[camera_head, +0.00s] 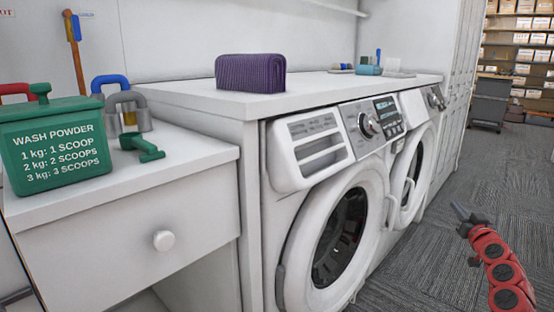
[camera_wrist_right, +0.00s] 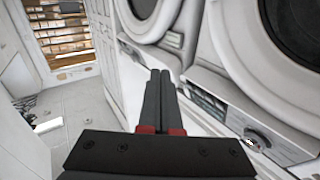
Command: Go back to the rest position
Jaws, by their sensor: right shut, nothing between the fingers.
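My right gripper (camera_head: 461,212) is at the lower right of the head view, in front of the washing machines and over the carpet. It is apart from everything around it. In the right wrist view my right gripper (camera_wrist_right: 160,75) has its two dark fingers together with nothing between them. The washing machine fronts show beyond the fingers in that view. My left gripper is not in the head view.
A green wash powder box (camera_head: 60,150) and green scoop (camera_head: 143,148) stand on the left cabinet (camera_head: 140,230). A folded purple towel (camera_head: 250,73) lies on the counter (camera_head: 310,92) above two washing machines (camera_head: 325,235).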

